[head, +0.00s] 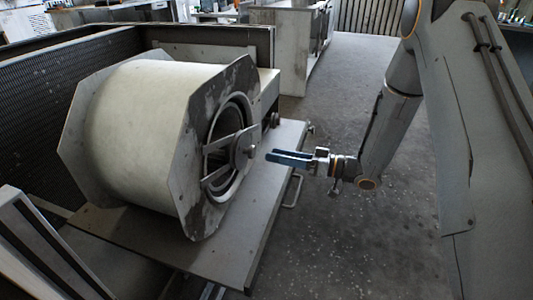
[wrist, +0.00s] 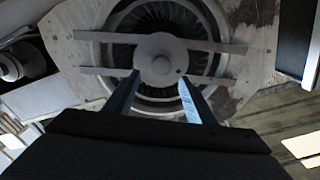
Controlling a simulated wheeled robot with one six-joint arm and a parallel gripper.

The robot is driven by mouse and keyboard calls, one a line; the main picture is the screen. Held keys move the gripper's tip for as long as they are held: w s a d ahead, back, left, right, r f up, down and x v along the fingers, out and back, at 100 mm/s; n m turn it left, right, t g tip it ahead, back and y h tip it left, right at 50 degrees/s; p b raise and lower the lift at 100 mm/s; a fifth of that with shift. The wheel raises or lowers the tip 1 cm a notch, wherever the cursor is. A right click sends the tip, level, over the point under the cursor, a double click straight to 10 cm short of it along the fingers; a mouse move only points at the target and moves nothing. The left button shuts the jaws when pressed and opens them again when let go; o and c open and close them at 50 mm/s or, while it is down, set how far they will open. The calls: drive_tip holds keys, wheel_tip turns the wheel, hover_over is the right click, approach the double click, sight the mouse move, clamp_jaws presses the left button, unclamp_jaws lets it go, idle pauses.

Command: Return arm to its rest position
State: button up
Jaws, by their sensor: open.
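My gripper (head: 290,158) is at the end of my arm, to the right of the blower housing (head: 140,120) in the head view. Its blue fingers point left toward the housing's round opening and hold nothing. In the wrist view my gripper (wrist: 160,95) has its two blue fingers spread apart, with the round hub (wrist: 161,60) of the blower showing between and beyond them. The hub sits on crossbars in front of the dark finned wheel. In the head view the fingertips look apart from the hub (head: 251,151); the exact gap is hard to tell.
The housing stands on a grey platform (head: 245,230) with a handle (head: 293,190) on its right edge. A dark mesh-walled enclosure (head: 60,75) lies behind and left. Grey cabinets (head: 290,45) stand at the back. The speckled floor (head: 345,240) below my arm is clear.

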drive_tip(key=shift+v, duration=0.95)
